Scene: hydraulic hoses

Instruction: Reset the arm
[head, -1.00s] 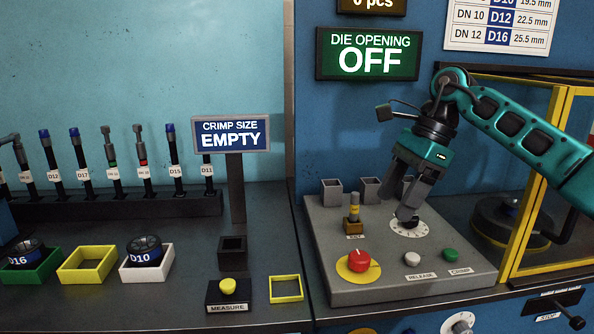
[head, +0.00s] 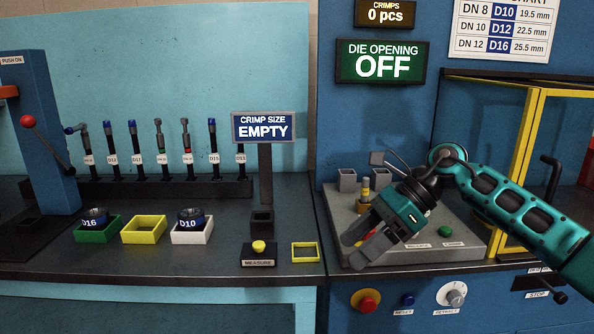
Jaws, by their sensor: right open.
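My right arm comes in from the right in the head view. Its teal and grey right gripper (head: 362,251) is open and empty, with its fingers pointing down and left over the front of the grey control panel (head: 345,215). The gripper hides the panel's red knob and most of its dial. The green crimp button (head: 445,231) shows to the right of the gripper. The die opening display (head: 381,62) reads OFF. My left gripper is not in view.
On the left bench stand a rack of hoses (head: 160,190), green (head: 97,236), yellow (head: 144,236) and white (head: 192,236) trays, and the measure button (head: 258,247). A yellow-framed guard (head: 520,170) is at right. Front controls (head: 408,300) sit below the panel.

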